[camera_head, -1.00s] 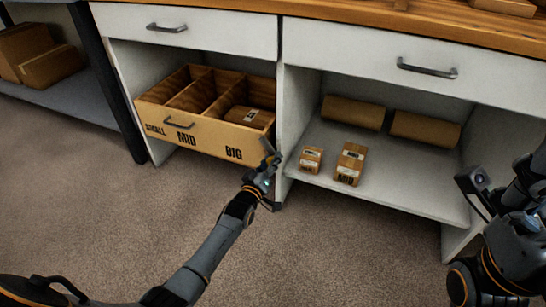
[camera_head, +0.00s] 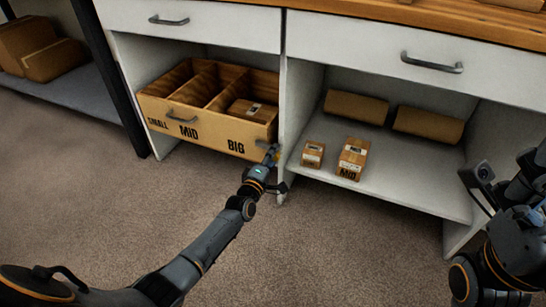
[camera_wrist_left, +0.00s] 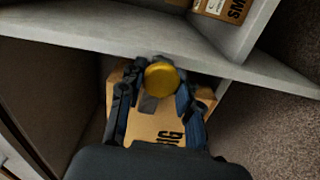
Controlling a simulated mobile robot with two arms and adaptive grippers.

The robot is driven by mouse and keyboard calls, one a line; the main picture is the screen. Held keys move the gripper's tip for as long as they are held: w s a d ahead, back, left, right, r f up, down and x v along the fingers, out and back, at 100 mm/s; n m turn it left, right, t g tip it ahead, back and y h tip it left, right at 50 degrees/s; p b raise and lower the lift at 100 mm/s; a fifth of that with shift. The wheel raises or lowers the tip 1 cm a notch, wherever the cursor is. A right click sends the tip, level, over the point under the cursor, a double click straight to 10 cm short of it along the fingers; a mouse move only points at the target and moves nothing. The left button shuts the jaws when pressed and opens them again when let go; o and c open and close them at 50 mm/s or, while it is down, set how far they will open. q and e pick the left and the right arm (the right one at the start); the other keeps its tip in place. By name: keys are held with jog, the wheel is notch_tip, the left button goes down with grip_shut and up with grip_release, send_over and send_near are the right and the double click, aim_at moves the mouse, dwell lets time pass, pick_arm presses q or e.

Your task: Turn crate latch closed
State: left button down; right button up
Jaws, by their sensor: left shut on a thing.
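The wooden crate (camera_head: 213,141) stands in the left bay, its front marked SMALL, MID and BIG. A brown box (camera_head: 250,112) lies in its BIG compartment. My left gripper (camera_head: 271,154) is at the crate's right front corner, beside the white upright. In the left wrist view its fingers (camera_wrist_left: 157,88) are shut on a round yellow knob (camera_wrist_left: 162,79), which I take for the crate latch. A grey tab (camera_wrist_left: 149,104) shows beside the knob. The fingers hide much of the latch, so its exact angle is unclear. My right arm shows at the right edge; its fingers are not visible.
The white upright (camera_head: 291,105) is close to my left gripper. The carpet in front is clear.

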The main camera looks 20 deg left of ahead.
pick_arm(q)
jog(key=shift+n, duration=0.5)
jog(key=c, duration=0.9)
grip_release()
jog(key=s, duration=1.2)
jog(key=shift+a, duration=0.25)
